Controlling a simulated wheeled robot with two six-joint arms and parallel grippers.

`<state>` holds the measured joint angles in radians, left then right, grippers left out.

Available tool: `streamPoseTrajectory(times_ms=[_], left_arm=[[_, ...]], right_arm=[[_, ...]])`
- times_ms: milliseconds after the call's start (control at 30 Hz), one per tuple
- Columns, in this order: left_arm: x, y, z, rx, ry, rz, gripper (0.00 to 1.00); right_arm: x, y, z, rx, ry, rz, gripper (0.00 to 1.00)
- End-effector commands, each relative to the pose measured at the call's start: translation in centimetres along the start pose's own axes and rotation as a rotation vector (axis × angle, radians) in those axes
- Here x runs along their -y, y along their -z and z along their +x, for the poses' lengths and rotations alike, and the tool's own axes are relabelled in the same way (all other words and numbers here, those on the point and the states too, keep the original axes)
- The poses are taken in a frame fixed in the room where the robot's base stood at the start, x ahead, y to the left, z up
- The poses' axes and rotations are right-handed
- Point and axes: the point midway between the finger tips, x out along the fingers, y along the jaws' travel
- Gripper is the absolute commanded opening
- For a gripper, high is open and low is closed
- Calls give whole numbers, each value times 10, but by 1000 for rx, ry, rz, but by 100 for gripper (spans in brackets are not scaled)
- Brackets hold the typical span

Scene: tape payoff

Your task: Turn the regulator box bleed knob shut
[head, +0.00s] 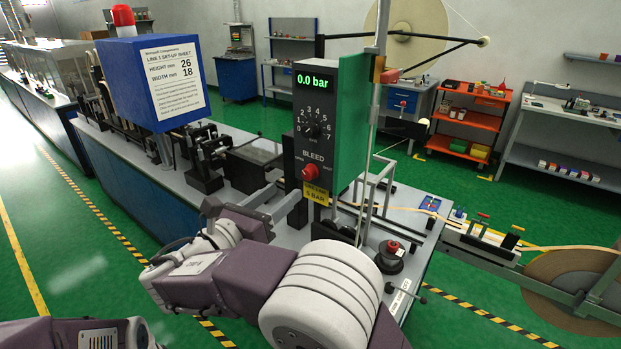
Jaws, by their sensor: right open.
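The regulator box (334,100) is a dark panel with a green side, standing on the line's bench. Its lit display reads 0.0 bar, above a black dial knob (312,129) on a scale from 0 to 7. The red bleed knob (311,173) sits below the word BLEED, with small labels to either side. I cannot tell which way it is turned. My right gripper (286,198) is open, just left of and below the bleed knob, apparently apart from it. My left gripper is out of view; only part of that arm shows at bottom left.
A yellow air tag (316,193) hangs under the knob. A blue box with a set-up sheet (175,80) and red lamp stands to the left. Black fixtures (204,165) are on the bench behind my gripper. A red-topped button (391,250) is at the bench's right.

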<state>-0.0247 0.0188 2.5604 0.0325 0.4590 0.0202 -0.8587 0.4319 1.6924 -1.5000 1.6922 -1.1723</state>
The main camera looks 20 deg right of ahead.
Motion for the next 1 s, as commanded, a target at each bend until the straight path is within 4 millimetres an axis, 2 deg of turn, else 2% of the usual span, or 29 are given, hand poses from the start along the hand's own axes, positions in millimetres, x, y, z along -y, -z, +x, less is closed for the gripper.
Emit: streamPoseTrajectory(times_ms=[300, 400, 533, 767, 933, 967, 1000], left_arm=[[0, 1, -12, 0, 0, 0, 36], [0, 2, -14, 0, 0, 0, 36], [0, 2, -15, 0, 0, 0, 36], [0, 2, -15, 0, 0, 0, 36], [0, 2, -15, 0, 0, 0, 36], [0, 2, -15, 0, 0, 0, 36], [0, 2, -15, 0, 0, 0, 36]], right_arm=[[2, -1, 63, -4, 5, 0, 49], [2, 0, 78, -3, 4, 1, 49], [2, 1, 86, -4, 2, 1, 49], [1, 1, 88, -4, 1, 2, 49], [1, 1, 88, -4, 1, 2, 5], [1, 1, 87, -4, 1, 2, 0], [1, 1, 87, -4, 1, 2, 0]])
